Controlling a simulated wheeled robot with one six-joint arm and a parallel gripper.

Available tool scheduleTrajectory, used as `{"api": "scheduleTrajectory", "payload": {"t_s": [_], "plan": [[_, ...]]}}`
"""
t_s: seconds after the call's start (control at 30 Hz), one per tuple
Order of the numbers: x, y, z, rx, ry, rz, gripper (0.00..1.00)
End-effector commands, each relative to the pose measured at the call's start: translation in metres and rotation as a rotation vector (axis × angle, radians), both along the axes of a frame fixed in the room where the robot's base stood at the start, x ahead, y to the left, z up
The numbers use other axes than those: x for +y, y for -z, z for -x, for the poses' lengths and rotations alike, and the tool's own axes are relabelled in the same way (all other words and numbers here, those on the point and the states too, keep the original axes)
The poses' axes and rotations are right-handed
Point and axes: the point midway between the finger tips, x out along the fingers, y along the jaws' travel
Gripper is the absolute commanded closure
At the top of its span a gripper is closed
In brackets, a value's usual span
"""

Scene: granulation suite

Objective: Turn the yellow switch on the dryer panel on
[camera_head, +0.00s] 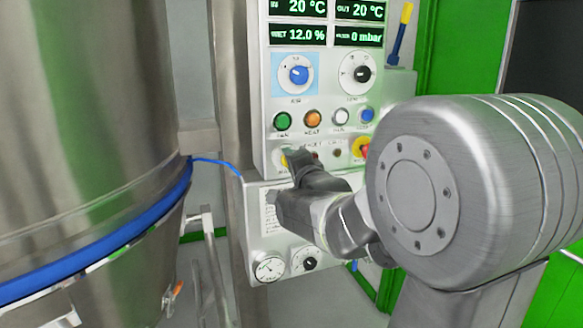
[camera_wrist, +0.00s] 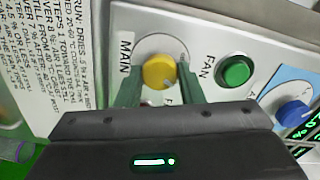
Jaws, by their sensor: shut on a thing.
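The yellow switch (camera_wrist: 158,72) is a round knob on a pale round plate, beside the label MAIN on the dryer panel (camera_wrist: 200,38). In the wrist view my gripper (camera_wrist: 158,80) has one finger on each side of the knob and is shut on it. In the head view my gripper (camera_head: 294,156) reaches the lower left of the panel (camera_head: 268,110). There only a sliver of the yellow switch (camera_head: 284,160) shows beside the fingers. The knob's exact turn angle is hard to tell.
The green FAN button (camera_wrist: 234,71) and a blue knob (camera_wrist: 293,113) sit close to the switch. A large steel vessel (camera_head: 85,110) stands at left, with a blue cable (camera_head: 215,162) near the panel.

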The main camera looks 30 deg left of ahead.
Motion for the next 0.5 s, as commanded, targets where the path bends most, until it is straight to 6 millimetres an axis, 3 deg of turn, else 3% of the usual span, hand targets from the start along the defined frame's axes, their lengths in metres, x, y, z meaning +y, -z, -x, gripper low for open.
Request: {"api": "scheduleTrajectory", "payload": {"t_s": [0.5], "plan": [[0.0, 0.0001, 0.0, 0.036, 0.0, -0.027, 0.89]]}}
